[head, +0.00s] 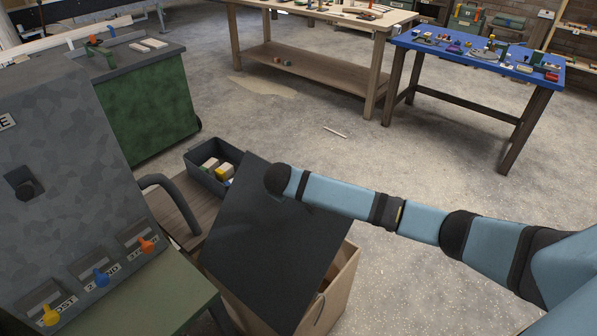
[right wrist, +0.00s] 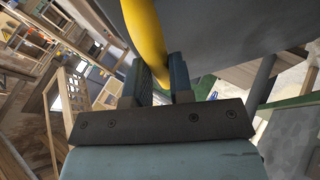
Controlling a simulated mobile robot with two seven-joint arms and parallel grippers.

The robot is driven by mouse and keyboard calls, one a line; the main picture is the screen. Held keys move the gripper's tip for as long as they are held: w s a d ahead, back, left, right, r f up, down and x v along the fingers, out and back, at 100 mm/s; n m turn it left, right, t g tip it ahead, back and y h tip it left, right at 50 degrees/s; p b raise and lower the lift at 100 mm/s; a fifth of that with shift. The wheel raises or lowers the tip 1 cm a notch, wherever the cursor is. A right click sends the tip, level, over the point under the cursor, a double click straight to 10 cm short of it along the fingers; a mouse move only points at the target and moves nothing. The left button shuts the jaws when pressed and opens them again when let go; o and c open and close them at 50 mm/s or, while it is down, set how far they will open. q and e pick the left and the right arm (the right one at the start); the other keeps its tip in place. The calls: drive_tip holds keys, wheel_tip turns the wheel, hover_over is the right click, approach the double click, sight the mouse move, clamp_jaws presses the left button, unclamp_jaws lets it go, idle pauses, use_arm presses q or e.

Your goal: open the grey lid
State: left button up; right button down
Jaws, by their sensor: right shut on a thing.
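The grey lid (head: 275,240) is a dark, flat panel. It stands tilted above a wooden box (head: 345,285), whose side and part of its opening show below and to the right. In the head view my right arm reaches in from the right to the lid's upper edge, and its gripper is hidden there. In the right wrist view my right gripper (right wrist: 164,78) is shut on a yellow handle (right wrist: 146,32), beside the lid's grey surface (right wrist: 225,28). How the handle joins the lid is not clear. My left gripper is not in view.
A grey machine (head: 75,190) with colored knobs is at left. A blue table (head: 480,55) and a wooden workbench (head: 325,20) stand behind. The concrete floor between is mostly clear.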

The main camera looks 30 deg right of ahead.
drive_tip(key=s+a+r+h+p, duration=0.1)
drive_tip(key=s+a+r+p, duration=0.1)
drive_tip(key=a, duration=0.4)
drive_tip(key=s+a+r+t+p, duration=0.1)
drive_tip(key=s+a+r+p, duration=0.2)
drive_tip(key=a, duration=0.3)
drive_tip(key=shift+r+n+h+p, duration=0.3)
drive_tip(key=shift+r+h+p, duration=0.1)
drive_tip(key=shift+p, duration=0.2)
drive_tip(key=shift+s+f, duration=0.1)
drive_tip(key=shift+s, duration=0.05)
drive_tip(key=c, duration=1)
unclamp_jaws()
drive_tip(key=b+v, duration=0.1)
drive_tip(key=v, duration=1.2)
drive_tip(key=shift+s+a+r, duration=0.2)
drive_tip(key=shift+a, duration=0.05)
drive_tip(key=shift+f, duration=0.15)
